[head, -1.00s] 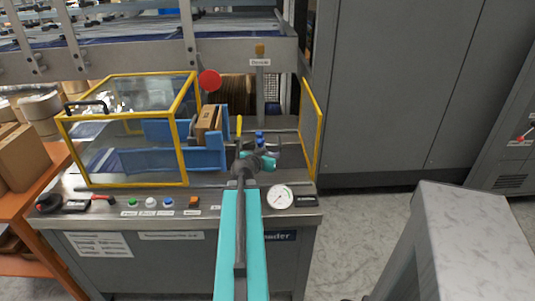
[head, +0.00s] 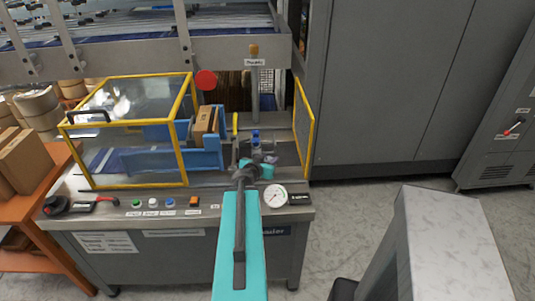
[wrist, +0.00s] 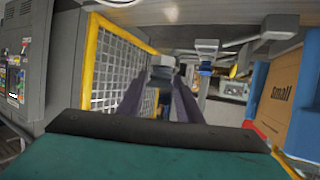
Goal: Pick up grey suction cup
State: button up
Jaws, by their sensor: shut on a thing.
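A small grey piece, which looks like the grey suction cup (wrist: 162,66), sits between the two dark fingertips of my gripper (wrist: 162,76) in the wrist view. My gripper is shut on it. In the head view my gripper (head: 262,163) is over the right part of the machine top, inside the yellow-framed area. The suction cup is too small and too hidden by my arm to make out there. I cannot tell whether it is clear of the surface under it.
A brown box (head: 205,125) stands in a blue holder (head: 209,158) to the left. A yellow-framed guard (head: 304,130) stands close on the right. A blue-topped part (head: 255,135) is just behind my gripper. A pressure gauge (head: 274,197) lies at the front edge.

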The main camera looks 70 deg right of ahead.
jog(key=shift+s+a+r+p, duration=0.25)
jog(key=shift+s+a+p, duration=0.25)
jog(key=shift+p, duration=1.85)
jog(key=shift+a+f+p, duration=0.2)
jog(key=shift+a+p, duration=0.15)
jog(key=shift+p, duration=0.35)
